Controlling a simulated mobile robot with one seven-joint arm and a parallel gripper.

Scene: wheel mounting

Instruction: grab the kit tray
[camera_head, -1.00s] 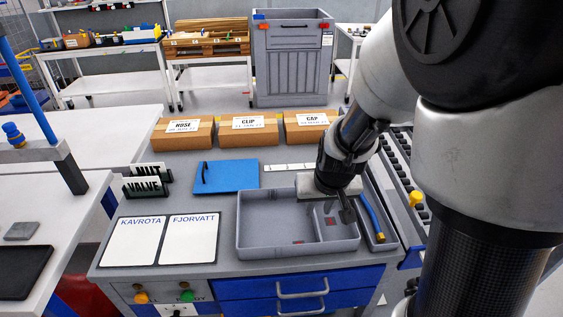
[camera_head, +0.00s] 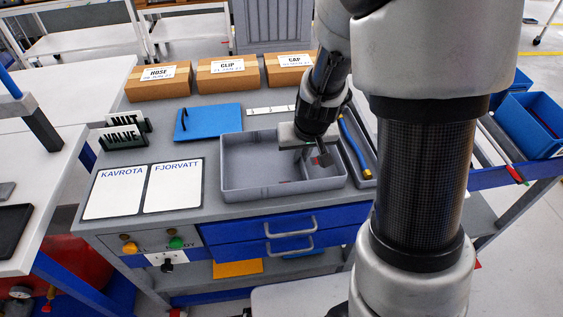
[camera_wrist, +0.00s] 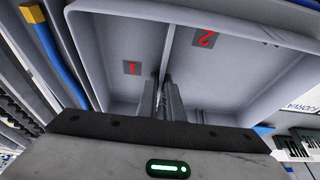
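The kit tray (camera_head: 236,184) is a grey tray with raised walls and a divider, lying on the grey worktop. In the wrist view its compartments bear red numbers 1 and 2 on dark labels, and its floor (camera_wrist: 115,55) fills the upper middle. My gripper (camera_head: 322,158) points down over the tray's right part. In the wrist view my gripper's fingers (camera_wrist: 166,100) are close together, in line with the divider (camera_wrist: 168,45). I cannot tell whether they touch or clasp it. My wrist hides part of the tray's back right.
A blue-handled tool (camera_head: 353,145) lies in a narrow holder right of the tray. Two paper sheets (camera_head: 115,192) lie to the left, with a blue board (camera_head: 208,123) behind. Cardboard boxes (camera_head: 228,78) stand at the back. Blue drawers (camera_head: 260,228) are below.

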